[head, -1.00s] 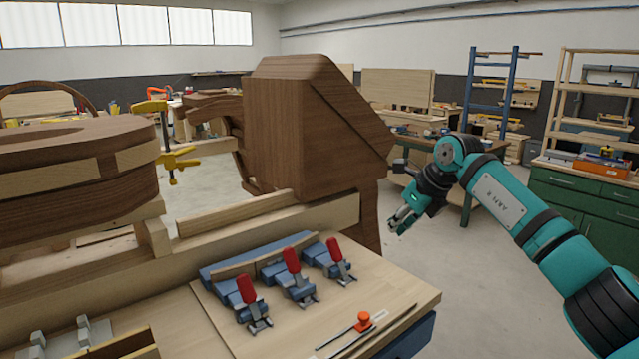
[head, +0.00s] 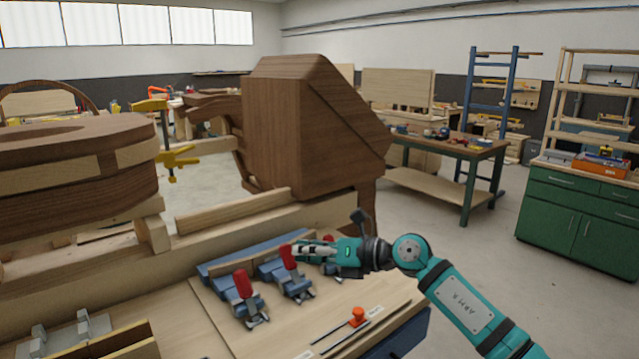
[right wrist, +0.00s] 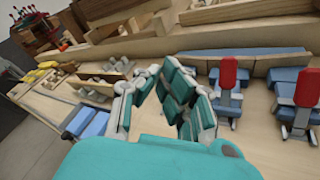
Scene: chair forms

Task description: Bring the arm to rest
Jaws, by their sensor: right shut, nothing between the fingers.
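My right gripper (head: 312,250) is shut and empty. In the head view it points left above the bench board, in front of the toggle clamps with red handles (head: 289,258), and covers most of the rightmost one. In the right wrist view my gripper (right wrist: 160,98) hangs over the board, with two clamps (right wrist: 300,100) to its right. I cannot tell how high it is above the board. My left gripper is not in view.
A large dark wooden chair form (head: 300,125) stands behind the bench. A yellow clamp (head: 177,158) is at its left. An orange-knobbed tool (head: 357,317) lies on the board near the front. Open floor (head: 440,240) is at the right, before a green cabinet (head: 570,205).

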